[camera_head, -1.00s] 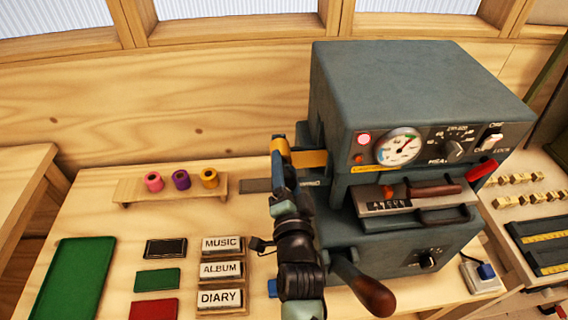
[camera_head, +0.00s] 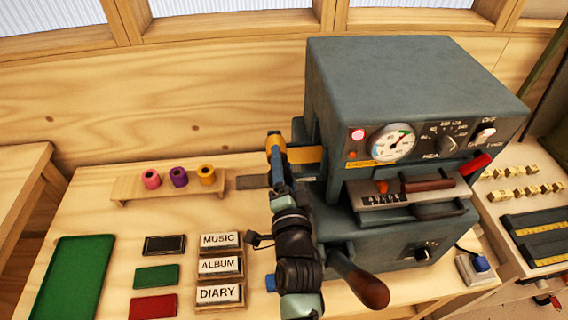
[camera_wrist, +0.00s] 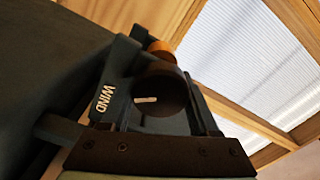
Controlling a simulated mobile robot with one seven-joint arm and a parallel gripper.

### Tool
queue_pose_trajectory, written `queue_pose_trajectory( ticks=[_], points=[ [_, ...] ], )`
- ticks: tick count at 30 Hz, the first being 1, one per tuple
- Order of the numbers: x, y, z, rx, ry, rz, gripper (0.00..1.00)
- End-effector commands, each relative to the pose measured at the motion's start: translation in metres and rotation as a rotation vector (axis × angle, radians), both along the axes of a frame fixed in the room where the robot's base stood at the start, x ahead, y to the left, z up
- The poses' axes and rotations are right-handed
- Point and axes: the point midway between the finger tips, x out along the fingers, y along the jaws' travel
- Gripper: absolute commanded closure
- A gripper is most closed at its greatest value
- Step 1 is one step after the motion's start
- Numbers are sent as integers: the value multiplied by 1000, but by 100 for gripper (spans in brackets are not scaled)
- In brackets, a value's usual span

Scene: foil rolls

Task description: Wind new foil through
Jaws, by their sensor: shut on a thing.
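The grey foil machine (camera_head: 420,85) stands on the bench. A gold foil band (camera_head: 307,154) shows at its left side, beside my gripper (camera_head: 275,150). In the wrist view, a dark round winding knob (camera_wrist: 163,95) with a short white mark, roughly level, sits between my fingers beside the word WIND. My gripper is shut on this knob. An orange roll end (camera_wrist: 160,48) shows just beyond it. Pink (camera_head: 152,179), purple (camera_head: 179,177) and yellow-orange (camera_head: 206,175) foil rolls stand on a small wooden rack (camera_head: 128,190). My arm hides part of the machine's left side.
A wooden-handled lever (camera_head: 362,285) sticks out low at the machine's front. MUSIC, ALBUM and DIARY blocks (camera_head: 219,266) lie left of my arm. A green tray (camera_head: 72,275) and small coloured pieces lie further left. Brass type (camera_head: 522,190) sits at right.

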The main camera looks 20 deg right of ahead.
Motion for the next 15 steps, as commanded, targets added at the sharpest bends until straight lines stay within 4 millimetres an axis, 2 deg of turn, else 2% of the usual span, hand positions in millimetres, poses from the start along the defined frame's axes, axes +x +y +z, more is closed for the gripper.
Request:
queue_pose_trajectory(
  ticks=[1, 14, 15],
  points=[
    [2, 10, -9, 12, 19, 21, 94],
    [1, 10, -10, 11, 22, 21, 94],
    [1, 10, -10, 11, 22, 21, 35]
  ],
)
